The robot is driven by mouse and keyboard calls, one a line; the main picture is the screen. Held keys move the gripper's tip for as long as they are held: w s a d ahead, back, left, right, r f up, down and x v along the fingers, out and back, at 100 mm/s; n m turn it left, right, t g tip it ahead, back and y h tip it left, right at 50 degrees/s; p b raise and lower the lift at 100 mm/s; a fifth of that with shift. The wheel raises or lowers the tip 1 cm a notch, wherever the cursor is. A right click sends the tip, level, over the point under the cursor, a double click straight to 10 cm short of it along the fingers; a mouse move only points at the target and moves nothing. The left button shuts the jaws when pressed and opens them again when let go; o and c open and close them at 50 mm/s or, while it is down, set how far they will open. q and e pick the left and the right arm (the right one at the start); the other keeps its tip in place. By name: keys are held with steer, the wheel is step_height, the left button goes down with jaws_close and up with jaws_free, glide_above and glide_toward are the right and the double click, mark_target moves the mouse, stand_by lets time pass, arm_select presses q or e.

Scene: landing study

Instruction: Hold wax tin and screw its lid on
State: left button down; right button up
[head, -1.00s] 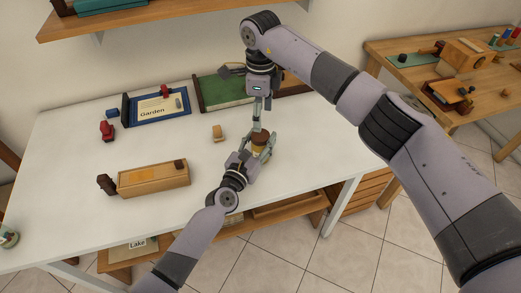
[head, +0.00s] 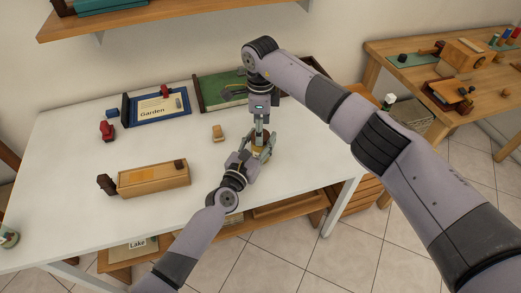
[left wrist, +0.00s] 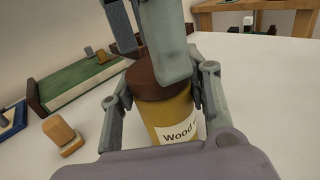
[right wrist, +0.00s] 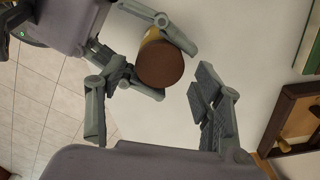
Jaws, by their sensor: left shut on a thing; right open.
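The wax tin (left wrist: 176,116), yellow with a white "Wood" label, stands upright over the white table. My left gripper (head: 261,151) is shut around its side. The brown lid (left wrist: 152,80) sits on the tin's top and looks level in the left wrist view; how tightly it sits I cannot tell. The right wrist view shows the lid (right wrist: 160,65) from above. In the head view the right fingers mostly hide the lid.
A small wooden block (head: 218,133) stands left of the tin. Further left are a wooden box (head: 153,180) and a blue-framed "Garden" board (head: 160,107). A green book or tray (head: 222,92) lies at the back. The table (head: 310,160) right of the tin is clear.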

steer(key=shift+f, duration=0.75)
steer(key=shift+c, duration=0.3)
steer(key=c, duration=1.2)
steer(key=shift+o, duration=0.2)
steer(key=m, duration=0.3)
steer(key=o, duration=1.3)
steer(key=shift+r, duration=0.1)
